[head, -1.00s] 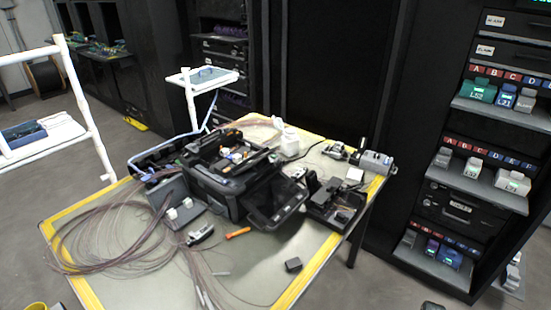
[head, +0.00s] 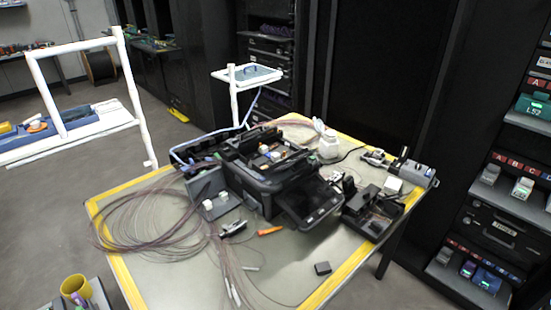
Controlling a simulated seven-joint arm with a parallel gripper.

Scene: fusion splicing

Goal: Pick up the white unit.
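My gripper is not in the head view. On the middle shelf of the rack at the right stands a small whitish unit (head: 523,188) with a green-lit label. A greyer unit (head: 490,173) stands to its left on the same shelf. A teal unit (head: 533,104) stands on the shelf above, cut by the right edge of the picture. I cannot tell for certain which pale unit the task means. Nothing is seen touching these units.
A yellow-edged table (head: 290,270) fills the middle, holding a black splicer case (head: 262,170), coiled fibre, a white bottle (head: 329,146) and small tools. A white-framed cart (head: 80,135) stands at the left. Grey floor (head: 50,225) is open between cart and table.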

